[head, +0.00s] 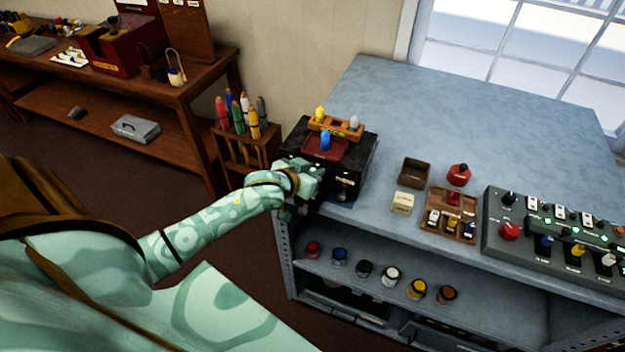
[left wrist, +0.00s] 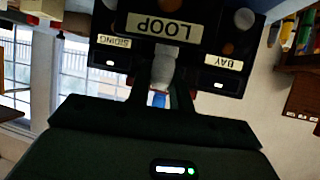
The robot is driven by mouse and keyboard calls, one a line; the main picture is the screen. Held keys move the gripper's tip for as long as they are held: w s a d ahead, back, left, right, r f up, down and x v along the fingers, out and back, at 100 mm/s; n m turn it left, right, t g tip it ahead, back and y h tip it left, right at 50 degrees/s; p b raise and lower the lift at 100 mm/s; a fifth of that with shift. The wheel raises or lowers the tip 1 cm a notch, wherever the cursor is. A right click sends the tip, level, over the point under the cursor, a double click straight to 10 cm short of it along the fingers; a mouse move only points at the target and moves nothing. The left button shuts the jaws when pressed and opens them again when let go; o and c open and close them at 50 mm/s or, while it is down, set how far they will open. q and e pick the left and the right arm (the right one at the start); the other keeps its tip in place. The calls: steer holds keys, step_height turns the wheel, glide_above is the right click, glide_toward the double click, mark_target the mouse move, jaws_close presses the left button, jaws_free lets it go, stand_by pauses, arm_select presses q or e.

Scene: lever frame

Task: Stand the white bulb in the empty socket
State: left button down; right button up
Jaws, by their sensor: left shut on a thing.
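The white bulb (head: 354,122) is at the right end of an orange-brown rack (head: 336,128) on the black lever frame (head: 350,165). A yellow bulb (head: 320,114) stands at the rack's left end. A blue bulb (head: 325,140) stands on the dark red plate in front. I cannot make out the empty socket. My left gripper (head: 314,182) is at the frame's front face. In the left wrist view its fingers are shut on a pale lever handle (left wrist: 164,56) by the LOOP label (left wrist: 160,27), between the SIDING and BAY labels. My right gripper is not in view.
A brown open box (head: 414,172), a cream block, a red knobbed thing (head: 459,175) and a wooden tray stand right of the frame. A control panel (head: 545,238) is farther right. The bench's back (head: 430,110) is clear.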

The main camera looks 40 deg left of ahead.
arm_select(q)
steer(key=shift+d+f, duration=0.1)
steer(key=shift+f, duration=1.2)
steer(key=shift+f, duration=0.15)
steer(key=shift+f+b, duration=0.3)
steer(key=shift+f, duration=0.2)
steer(key=shift+s, duration=0.1)
steer(key=c, duration=1.3)
jaws_free()
steer(key=shift+o, duration=0.2)
